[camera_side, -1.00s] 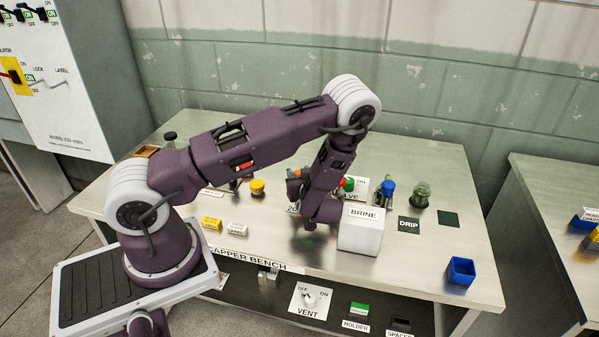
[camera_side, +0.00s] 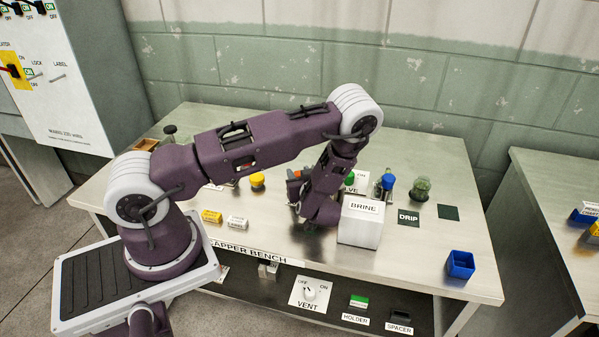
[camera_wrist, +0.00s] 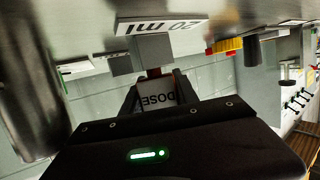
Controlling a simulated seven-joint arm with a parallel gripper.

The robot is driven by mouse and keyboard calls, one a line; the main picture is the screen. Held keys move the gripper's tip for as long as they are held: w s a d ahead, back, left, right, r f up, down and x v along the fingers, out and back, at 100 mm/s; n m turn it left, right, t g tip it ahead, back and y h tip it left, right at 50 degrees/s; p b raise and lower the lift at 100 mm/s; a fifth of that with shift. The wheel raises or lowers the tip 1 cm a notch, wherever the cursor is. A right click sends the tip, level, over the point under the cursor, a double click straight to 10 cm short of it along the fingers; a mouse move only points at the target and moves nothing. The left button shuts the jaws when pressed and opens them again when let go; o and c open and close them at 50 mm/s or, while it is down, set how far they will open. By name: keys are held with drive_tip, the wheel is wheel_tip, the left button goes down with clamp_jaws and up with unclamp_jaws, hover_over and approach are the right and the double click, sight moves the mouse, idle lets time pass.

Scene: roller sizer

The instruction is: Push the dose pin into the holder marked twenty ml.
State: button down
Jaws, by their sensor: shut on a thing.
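In the wrist view my gripper (camera_wrist: 162,92) is shut on the dose pin (camera_wrist: 168,94), a pale piece lettered DOSE between the fingers. A dark red part (camera_wrist: 154,72) shows just past the fingertips. Beyond it, in line with the fingers, is a grey block (camera_wrist: 155,48) next to the white sign reading 20 ml (camera_wrist: 160,25), which appears upside down. The red part is close to the block; I cannot tell whether it touches or has entered it. In the side view my arm hides the pin and the holder.
A white BRINE box (camera_side: 358,230) stands right beside my wrist. A blue bin (camera_side: 460,265) is at the front right. Yellow (camera_side: 211,216) and white (camera_side: 238,222) blocks lie left.

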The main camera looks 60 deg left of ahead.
drive_tip(key=shift+f, duration=0.35)
drive_tip(key=c, duration=0.9)
unclamp_jaws()
drive_tip(key=shift+o, duration=0.2)
drive_tip(key=v, duration=0.4)
drive_tip(key=shift+d+r, duration=0.1)
drive_tip(key=shift+d, duration=0.2)
wheel_tip(320, 180, up, 7)
drive_tip(key=shift+s+d+r, duration=0.1)
drive_tip(key=shift+d, duration=0.05)
